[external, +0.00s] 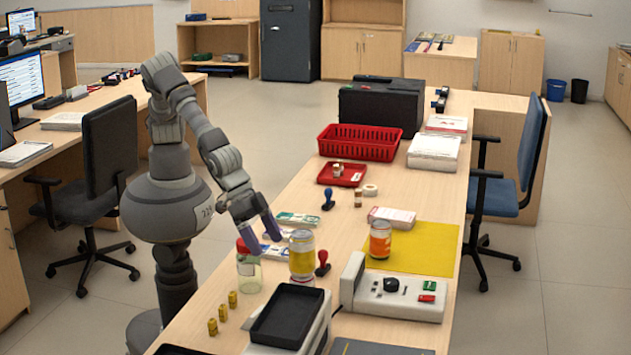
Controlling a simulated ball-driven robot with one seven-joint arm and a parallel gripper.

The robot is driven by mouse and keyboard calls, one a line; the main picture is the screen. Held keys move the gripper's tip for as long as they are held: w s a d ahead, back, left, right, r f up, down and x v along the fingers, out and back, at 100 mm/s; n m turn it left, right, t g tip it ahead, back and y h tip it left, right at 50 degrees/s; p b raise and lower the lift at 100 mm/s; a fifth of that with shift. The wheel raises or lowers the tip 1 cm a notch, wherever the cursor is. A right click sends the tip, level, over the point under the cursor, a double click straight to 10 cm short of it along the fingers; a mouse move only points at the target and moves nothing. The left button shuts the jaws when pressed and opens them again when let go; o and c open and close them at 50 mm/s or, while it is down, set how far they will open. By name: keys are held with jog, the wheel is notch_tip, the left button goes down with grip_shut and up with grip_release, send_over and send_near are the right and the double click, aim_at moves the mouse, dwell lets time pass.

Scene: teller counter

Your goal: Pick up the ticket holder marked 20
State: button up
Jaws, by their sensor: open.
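Several small yellow blocks stand in a row near the counter's left edge in the external view: a near one (212,327), a middle one (222,313) and a far one (232,299). They may be ticket holders, but I cannot read any number on them. My gripper (261,238) is open, with purple-tinted fingers pointing down above the counter. It is beyond the yellow blocks, close to a clear jar with a red top (248,268). I see nothing held between the fingers.
A jar with yellow contents (302,262) and a red-handled stamp (322,263) stand right of my gripper. A black tray (287,316) lies right of the yellow blocks.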

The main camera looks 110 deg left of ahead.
jog(key=m+y, duration=0.1)
send_near(253, 317)
jog(key=s+a+f, duration=0.1)
jog(key=a+f, duration=0.2)
jog(key=a, duration=0.1)
jog(key=b+x, duration=0.1)
jog(key=x, duration=0.1)
jog(key=b+x, duration=0.2)
jog(key=x, duration=0.1)
jog(key=d+b+x, duration=0.1)
jog(key=x, duration=0.1)
jog(key=shift+w+f+b, duration=0.15)
jog(key=shift+w+b, duration=0.05)
jog(key=shift+b, duration=0.1)
jog(key=c, duration=1.2)
jog(key=shift+o, duration=0.2)
